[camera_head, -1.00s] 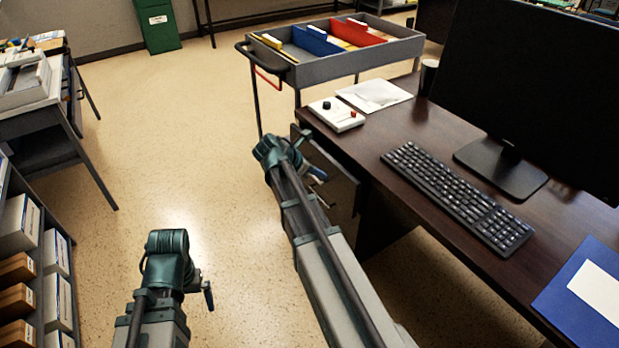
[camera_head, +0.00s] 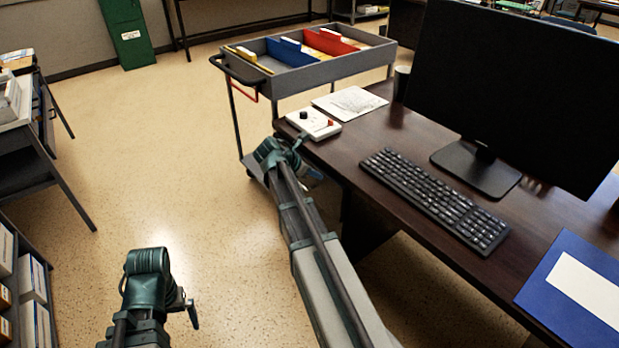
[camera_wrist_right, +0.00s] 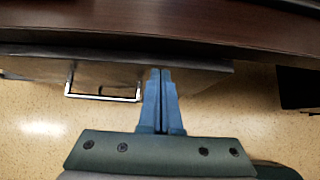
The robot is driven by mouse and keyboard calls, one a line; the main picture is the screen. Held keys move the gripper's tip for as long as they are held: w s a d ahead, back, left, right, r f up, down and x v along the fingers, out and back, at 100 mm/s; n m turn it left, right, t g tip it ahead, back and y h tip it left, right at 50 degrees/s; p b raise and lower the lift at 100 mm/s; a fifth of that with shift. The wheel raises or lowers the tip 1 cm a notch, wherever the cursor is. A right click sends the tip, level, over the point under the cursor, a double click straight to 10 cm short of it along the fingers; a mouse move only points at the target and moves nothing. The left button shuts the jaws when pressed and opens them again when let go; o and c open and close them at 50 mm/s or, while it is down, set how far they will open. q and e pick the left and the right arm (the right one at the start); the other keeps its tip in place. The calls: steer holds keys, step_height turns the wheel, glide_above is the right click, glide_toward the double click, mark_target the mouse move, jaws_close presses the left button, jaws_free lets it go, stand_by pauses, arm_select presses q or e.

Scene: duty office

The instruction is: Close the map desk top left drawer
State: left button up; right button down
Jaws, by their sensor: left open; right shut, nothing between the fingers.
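The map desk (camera_head: 420,235) has a dark brown top. Its drawer front (camera_wrist_right: 200,68) shows in the right wrist view as a dark grey panel close along the desk edge, with a pale metal bar handle (camera_wrist_right: 103,97) on the left. My right gripper (camera_wrist_right: 163,72) is shut and empty, its fingertips at the panel right of the handle; I cannot tell whether they touch. In the head view my right gripper (camera_head: 308,171) is beside the desk's left edge, and the drawer is mostly hidden by the arm and desktop. My left gripper (camera_head: 191,310) is open over the floor, away from the desk.
A grey cart (camera_head: 325,72) with coloured folders stands beyond the desk's far end. A keyboard (camera_head: 435,198), a monitor (camera_head: 505,90) and a white control box (camera_head: 314,124) are on the desk. Shelves (camera_head: 30,290) stand at the left. The floor (camera_head: 180,180) between is clear.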

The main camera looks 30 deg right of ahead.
steer(key=shift+w+d, duration=0.1)
steer(key=shift+d, duration=1)
steer(key=a+f+p+v, duration=0.2)
steer(key=p+v, duration=0.5)
steer(key=v, duration=0.6)
steer(key=shift+a, duration=0.15)
steer(key=shift+a+f, duration=0.1)
